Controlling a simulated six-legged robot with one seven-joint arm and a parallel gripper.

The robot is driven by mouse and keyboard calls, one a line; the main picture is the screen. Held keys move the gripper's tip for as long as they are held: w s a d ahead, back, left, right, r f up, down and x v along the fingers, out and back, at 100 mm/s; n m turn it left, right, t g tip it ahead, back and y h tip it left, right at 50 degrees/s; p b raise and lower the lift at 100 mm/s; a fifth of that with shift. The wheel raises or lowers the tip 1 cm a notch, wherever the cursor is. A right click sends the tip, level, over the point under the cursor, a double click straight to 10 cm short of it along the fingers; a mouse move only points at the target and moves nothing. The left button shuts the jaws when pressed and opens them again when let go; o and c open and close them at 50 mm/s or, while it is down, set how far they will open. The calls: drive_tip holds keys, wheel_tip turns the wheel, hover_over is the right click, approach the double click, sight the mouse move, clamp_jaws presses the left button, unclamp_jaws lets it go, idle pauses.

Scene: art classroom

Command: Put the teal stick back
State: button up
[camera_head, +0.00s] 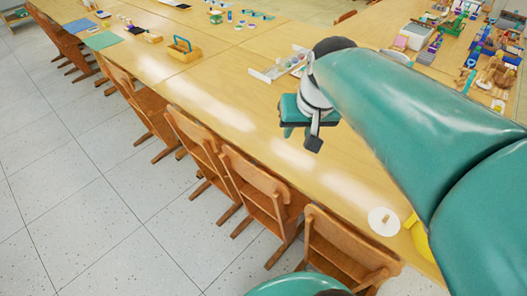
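A thin, upright teal thing (468,81) stands on the table at the far right, among several craft items. It may be the teal stick, but it is too small to be sure.
A white divided tray (262,75) lies behind my gripper. A wooden caddy with a blue handle (184,52) stands farther left. A white disc (383,222) lies near the table's right front. Several wooden chairs (262,195) line the front edge; the tiled floor at left is clear.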

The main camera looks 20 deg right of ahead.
drive_tip(key=s+a+f+n+t, duration=0.1)
drive_tip(key=s+a+n, duration=0.2)
drive_tip(key=s+a, duration=0.4)
drive_tip(key=shift+a+f, duration=0.4)
drive_tip(key=shift+a, duration=0.6)
